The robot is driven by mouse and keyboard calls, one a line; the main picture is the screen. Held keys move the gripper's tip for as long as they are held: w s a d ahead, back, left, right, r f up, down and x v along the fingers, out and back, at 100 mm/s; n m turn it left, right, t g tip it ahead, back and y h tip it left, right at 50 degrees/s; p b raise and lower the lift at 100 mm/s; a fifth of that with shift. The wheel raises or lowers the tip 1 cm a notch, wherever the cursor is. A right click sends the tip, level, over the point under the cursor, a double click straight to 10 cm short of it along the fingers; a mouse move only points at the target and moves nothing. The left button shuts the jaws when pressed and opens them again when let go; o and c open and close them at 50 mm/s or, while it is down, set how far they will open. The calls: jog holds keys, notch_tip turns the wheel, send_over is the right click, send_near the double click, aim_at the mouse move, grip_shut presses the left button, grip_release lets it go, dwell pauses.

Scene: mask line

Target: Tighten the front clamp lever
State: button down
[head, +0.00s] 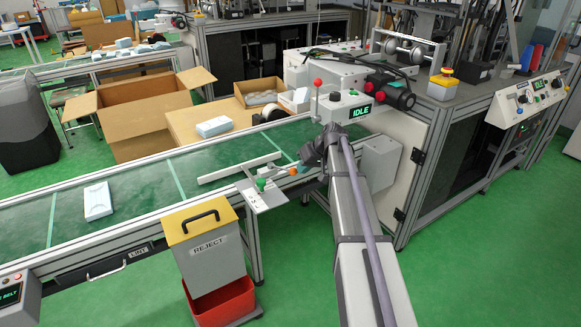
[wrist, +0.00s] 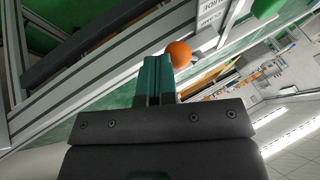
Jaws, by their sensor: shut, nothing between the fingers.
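An orange ball knob (head: 292,171) is at the right end of a small bracket on the belt's near edge. A green ball knob (head: 260,184) is at its left, above a pale plate (head: 266,196). Which knob belongs to the front clamp lever I cannot tell; the lever arms are too small to read. In the wrist view the orange knob (wrist: 178,53) is just beyond my fingertips, slightly right, and the green knob (wrist: 265,8) is farther off at upper right. My gripper (wrist: 158,62) has its teal fingers shut and empty, apparently apart from the orange knob.
A white guide bar (head: 238,168) lies above the green belt (head: 150,190), which carries a pale pack (head: 97,201). The yellow-topped reject bin (head: 210,245) stands in front. A machine head with an IDLE display (head: 360,112) overhangs the belt behind my gripper.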

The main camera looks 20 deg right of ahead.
jog(key=shift+s+a, duration=0.45)
jog(key=shift+a, duration=0.4)
jog(key=shift+d, duration=0.1)
